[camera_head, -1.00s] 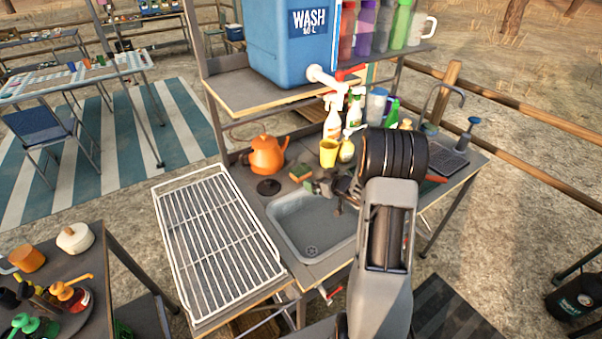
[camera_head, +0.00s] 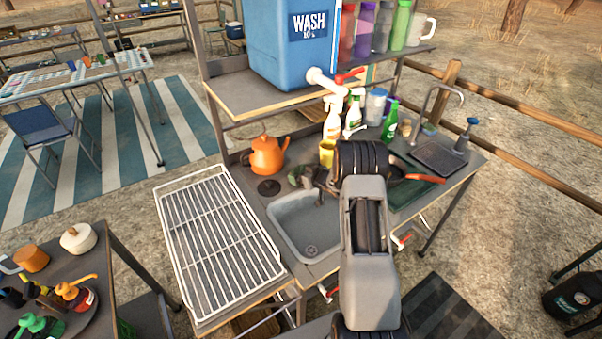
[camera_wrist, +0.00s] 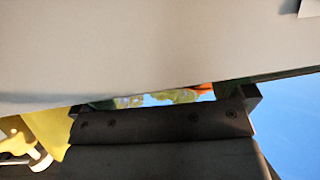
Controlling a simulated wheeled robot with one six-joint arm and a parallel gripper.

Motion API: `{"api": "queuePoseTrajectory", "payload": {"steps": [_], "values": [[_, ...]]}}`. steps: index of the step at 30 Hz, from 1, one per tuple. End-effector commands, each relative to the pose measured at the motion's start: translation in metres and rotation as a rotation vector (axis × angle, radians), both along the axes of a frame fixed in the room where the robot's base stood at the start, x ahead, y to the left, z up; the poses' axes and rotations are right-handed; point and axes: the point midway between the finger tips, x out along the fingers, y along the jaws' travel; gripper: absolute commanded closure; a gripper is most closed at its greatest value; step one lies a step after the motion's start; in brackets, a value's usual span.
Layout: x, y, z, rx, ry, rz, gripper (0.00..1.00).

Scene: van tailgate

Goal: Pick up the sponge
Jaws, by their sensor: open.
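The sponge, green and orange in the earlier head view, stood on the counter behind the sink. I cannot make it out now; my gripper (camera_head: 304,179) covers that spot in the head view. In the wrist view the dark gripper (camera_wrist: 170,101) shows below a broad pale surface, with narrow green and orange patches in the gap that I cannot identify.
A yellow cup (camera_head: 326,153) and spray bottles (camera_head: 333,119) stand close behind and right of my gripper. A blue water container (camera_head: 293,45) sits on the shelf (camera_head: 232,94) above. A white wire rack (camera_head: 219,246) lies left of the sink.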

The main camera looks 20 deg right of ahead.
Motion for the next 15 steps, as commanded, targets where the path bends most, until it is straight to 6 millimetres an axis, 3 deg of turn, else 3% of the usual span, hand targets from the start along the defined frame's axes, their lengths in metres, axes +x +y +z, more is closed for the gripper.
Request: {"api": "queuePoseTrajectory", "payload": {"steps": [6, 15], "values": [[0.0003, 0.0000, -0.0001, 0.000, 0.000, -0.001, 0.00], [0.0002, -0.0002, 0.0001, 0.000, 0.000, -0.001, 0.29]]}}
